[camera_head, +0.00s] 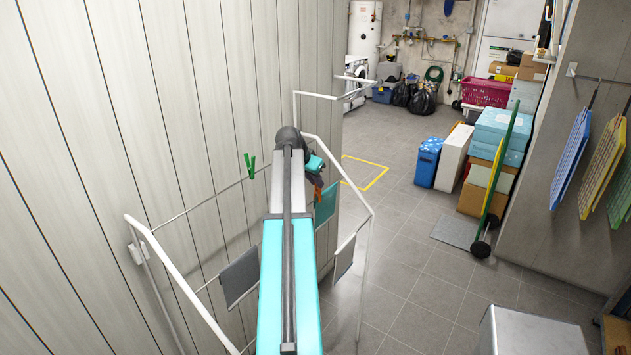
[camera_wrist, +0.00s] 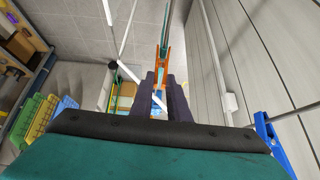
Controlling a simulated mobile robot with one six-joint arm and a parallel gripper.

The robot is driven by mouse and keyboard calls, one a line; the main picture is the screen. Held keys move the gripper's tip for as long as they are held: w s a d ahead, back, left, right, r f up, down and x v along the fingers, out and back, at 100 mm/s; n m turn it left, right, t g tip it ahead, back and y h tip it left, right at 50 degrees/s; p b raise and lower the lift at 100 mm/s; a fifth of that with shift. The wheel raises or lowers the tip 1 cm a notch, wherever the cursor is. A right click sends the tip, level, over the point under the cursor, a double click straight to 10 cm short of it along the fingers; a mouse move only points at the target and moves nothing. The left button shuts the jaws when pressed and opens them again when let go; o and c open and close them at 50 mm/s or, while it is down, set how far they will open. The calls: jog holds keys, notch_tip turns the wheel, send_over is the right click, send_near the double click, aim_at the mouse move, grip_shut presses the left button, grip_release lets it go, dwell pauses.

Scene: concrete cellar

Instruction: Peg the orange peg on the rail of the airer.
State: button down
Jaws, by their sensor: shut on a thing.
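My gripper (camera_wrist: 161,82) is shut on the orange peg (camera_wrist: 163,60), whose far end points away from the dark fingers. In the head view a bit of the orange peg (camera_head: 318,193) shows just beyond the end of my arm; my gripper is mostly hidden there. The airer (camera_head: 182,282) is a white tube frame with thin lines, standing along the panelled wall. A white airer tube (camera_wrist: 128,72) passes close to the left of the fingers in the wrist view. I cannot tell whether the peg touches any rail.
A green peg (camera_head: 250,166) sits on an airer line. A teal cloth (camera_head: 325,205) and grey cloths (camera_head: 240,276) (camera_head: 345,257) hang from the airer. Boxes (camera_head: 500,130) and a trolley stand at right. The tiled floor between is clear.

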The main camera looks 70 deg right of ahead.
jog(key=c, duration=2)
grip_release()
jog(key=shift+c, duration=0.2)
jog(key=o, duration=0.6)
jog(key=shift+a, duration=0.1)
jog(key=b+v, duration=0.4)
jog(key=v, duration=0.9)
jog(key=shift+w+a+r, duration=0.15)
jog(key=shift+a+r, duration=0.1)
jog(key=shift+r, duration=0.05)
